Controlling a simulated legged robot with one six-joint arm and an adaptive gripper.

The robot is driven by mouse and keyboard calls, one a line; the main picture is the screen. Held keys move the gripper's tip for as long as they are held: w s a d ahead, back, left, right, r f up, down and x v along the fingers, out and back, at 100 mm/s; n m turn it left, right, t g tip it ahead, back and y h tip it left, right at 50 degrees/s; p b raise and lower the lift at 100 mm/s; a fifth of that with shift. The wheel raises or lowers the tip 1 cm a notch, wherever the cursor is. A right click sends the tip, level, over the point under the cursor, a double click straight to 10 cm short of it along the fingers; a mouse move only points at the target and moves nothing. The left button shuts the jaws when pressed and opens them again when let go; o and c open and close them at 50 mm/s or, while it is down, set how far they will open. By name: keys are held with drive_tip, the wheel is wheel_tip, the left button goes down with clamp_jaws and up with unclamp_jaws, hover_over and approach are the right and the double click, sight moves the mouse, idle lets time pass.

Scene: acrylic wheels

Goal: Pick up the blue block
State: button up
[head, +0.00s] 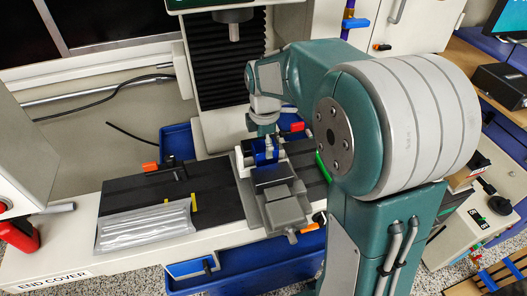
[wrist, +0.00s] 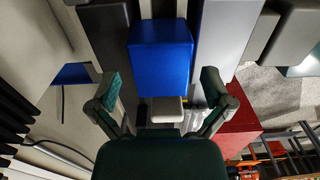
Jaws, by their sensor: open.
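The blue block (head: 263,158) sits in a grey vise (head: 284,212) on the machine table, below my gripper (head: 267,141) in the head view. In the wrist view the blue block (wrist: 160,52) fills the upper middle, with grey vise parts on both sides. My gripper (wrist: 161,78) is open there, one finger left of the block and one right, with clear gaps to both sides. Nothing is held. In the head view my arm and fingers partly cover the block's far side, and I cannot tell how far above it the fingertips are.
A spindle (head: 234,25) hangs above and behind the vise. A clear ribbed sheet (head: 146,224) lies on the black table (head: 115,193) to the left. A red object (wrist: 232,125) stands near the right finger in the wrist view. Blue trays (head: 244,266) lie below the front edge.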

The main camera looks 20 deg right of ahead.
drive_tip(key=shift+f, duration=0.65)
drive_tip(key=c, duration=1.3)
drive_tip(key=shift+o, duration=0.2)
drive_tip(key=shift+r, duration=0.1)
